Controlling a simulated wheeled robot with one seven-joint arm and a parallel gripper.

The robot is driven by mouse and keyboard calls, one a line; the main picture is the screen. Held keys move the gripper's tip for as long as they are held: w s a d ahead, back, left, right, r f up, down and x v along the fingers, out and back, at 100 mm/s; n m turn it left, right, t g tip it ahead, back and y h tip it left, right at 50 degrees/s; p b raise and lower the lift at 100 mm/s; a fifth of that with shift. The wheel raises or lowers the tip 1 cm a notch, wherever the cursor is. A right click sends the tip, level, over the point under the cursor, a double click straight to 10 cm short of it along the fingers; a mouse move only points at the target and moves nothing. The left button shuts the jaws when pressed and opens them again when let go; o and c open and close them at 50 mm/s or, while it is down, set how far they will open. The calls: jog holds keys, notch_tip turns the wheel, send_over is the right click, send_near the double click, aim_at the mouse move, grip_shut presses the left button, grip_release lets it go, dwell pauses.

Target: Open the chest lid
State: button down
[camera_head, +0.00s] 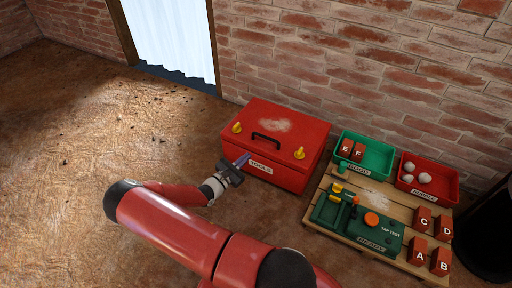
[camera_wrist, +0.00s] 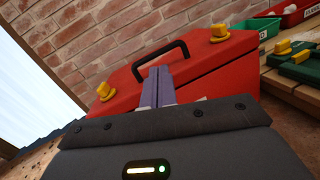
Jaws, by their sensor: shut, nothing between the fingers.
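The red chest (camera_head: 262,172) stands on the floor against the brick wall, with a "TOOLS" label on its front. Its lid (camera_head: 290,125) is down, with a black handle (camera_head: 266,139) and two yellow latches, left (camera_head: 237,127) and right (camera_head: 299,153). My gripper (camera_head: 243,159) is at the chest's front, near the label, with its fingers together and empty. In the wrist view the fingers (camera_wrist: 157,86) point at the chest below the handle (camera_wrist: 160,60). The latches show there too, left (camera_wrist: 104,91) and right (camera_wrist: 219,33). I cannot tell whether the fingertips touch the chest.
Right of the chest is a wooden pallet table (camera_head: 376,187) with a green bin (camera_head: 376,160), a red bin (camera_head: 446,181) holding white balls, a green test device (camera_head: 335,213) and several lettered red blocks (camera_head: 441,261). A black barrel (camera_head: 490,240) stands far right. The left floor is clear.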

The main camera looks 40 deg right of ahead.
aim_at(256, 147)
notch_tip(256, 147, down, 4)
jog(key=w+n+t, duration=0.2)
jog(key=n+t, duration=0.2)
jog(key=n, duration=0.1)
jog(key=x, duration=1)
jog(key=shift+s+d+f+b, duration=0.2)
jog(key=shift+d+f+b, duration=0.1)
jog(key=shift+b, duration=0.1)
